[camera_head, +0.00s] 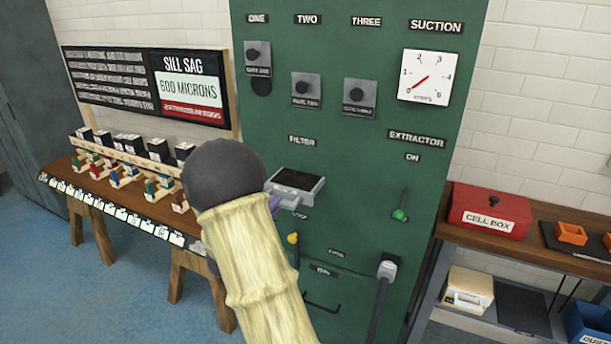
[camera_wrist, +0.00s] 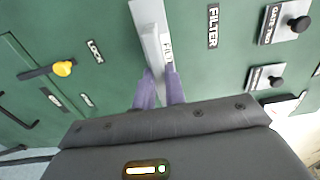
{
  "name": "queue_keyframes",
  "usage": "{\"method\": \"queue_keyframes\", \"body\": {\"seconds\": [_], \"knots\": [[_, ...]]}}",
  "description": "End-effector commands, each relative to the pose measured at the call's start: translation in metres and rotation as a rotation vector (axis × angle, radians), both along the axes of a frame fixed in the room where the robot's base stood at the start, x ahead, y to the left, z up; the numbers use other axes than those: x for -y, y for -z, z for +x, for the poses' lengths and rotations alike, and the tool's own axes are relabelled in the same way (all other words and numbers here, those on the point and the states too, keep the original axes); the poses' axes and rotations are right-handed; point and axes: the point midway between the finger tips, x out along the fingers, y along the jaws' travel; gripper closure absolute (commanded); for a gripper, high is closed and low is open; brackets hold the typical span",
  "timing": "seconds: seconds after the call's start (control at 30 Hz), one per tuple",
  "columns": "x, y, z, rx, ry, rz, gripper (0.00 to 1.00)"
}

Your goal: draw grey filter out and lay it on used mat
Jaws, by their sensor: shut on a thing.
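The grey filter (camera_head: 297,180) is a light grey frame with a dark middle. It sticks out of the green cabinet (camera_head: 340,130) below the FILTER label, part of it out from the panel. In the wrist view the filter (camera_wrist: 149,35) is seen as a pale bar with a label on its front. My gripper (camera_head: 276,203) is shut on the filter's front end; my forearm hides most of the gripper in the head view. In the wrist view the purple fingers of my gripper (camera_wrist: 160,86) stand on either side of the bar. I cannot identify the used mat in either view.
A yellow-knobbed lock lever (camera_head: 293,238) is below the filter. A green-knobbed extractor lever (camera_head: 399,214) is to its right. A bench (camera_head: 72,163) with small coloured models stands left.

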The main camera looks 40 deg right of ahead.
Motion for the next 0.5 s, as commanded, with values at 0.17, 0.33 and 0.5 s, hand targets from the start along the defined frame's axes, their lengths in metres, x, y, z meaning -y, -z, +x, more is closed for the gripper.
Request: {"method": "queue_keyframes", "body": {"seconds": [0.17,0.33,0.5], "knots": [[-0.007,0.0,-0.003,0.001,0.0,-0.001,1.0],[-0.014,0.0,-0.005,0.001,-0.001,-0.001,1.0],[-0.019,0.0,-0.008,0.002,0.0,0.0,1.0]]}}
